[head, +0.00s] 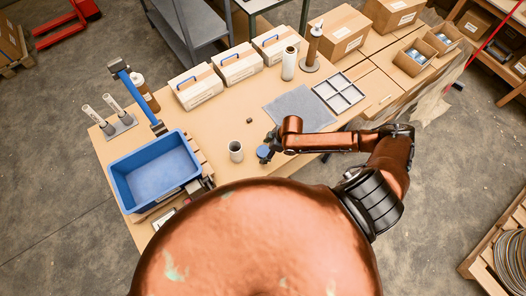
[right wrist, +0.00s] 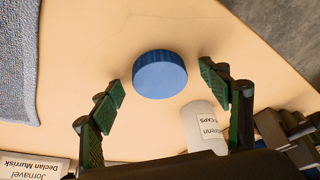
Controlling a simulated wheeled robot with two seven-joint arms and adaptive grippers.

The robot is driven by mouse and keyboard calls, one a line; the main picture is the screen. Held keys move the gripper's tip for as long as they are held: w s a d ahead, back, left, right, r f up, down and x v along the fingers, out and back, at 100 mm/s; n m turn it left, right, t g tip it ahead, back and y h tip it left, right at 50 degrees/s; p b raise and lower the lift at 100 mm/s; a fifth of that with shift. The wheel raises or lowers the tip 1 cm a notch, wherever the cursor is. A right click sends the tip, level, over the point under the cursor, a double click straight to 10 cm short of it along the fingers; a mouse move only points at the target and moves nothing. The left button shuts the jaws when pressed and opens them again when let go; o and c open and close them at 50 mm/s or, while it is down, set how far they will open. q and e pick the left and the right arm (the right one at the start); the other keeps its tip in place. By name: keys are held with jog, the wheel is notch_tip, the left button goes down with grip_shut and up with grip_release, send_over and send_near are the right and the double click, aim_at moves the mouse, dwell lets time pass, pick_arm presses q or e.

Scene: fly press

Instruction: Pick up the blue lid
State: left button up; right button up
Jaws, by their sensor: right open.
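The blue lid (right wrist: 160,75) is a round disc resting on the tan table top in the right wrist view. It also shows in the head view (head: 263,152), partly beside my right gripper (head: 270,143). In the right wrist view my right gripper (right wrist: 161,84) is open, with its two green-padded fingers to the left and right of the lid. Neither finger appears to touch it. My left gripper does not show.
A small open can (head: 236,151) stands left of the lid, and a blue bin (head: 155,172) farther left. A grey mat (head: 299,107) and a divided white tray (head: 339,93) lie behind. Several white boxes (head: 237,66) line the back. The table between can and boxes is mostly clear.

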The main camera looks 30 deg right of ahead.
jog(key=shift+c, duration=0.6)
jog(key=c, duration=0.7)
jog(key=shift+o, duration=0.2)
jog(key=shift+r+b, duration=0.3)
jog(key=shift+r, duration=0.3)
jog(key=s+r+p, duration=0.8)
jog(key=s+r, duration=0.6)
jog(key=r, duration=0.5)
jog(key=shift+d, duration=0.2)
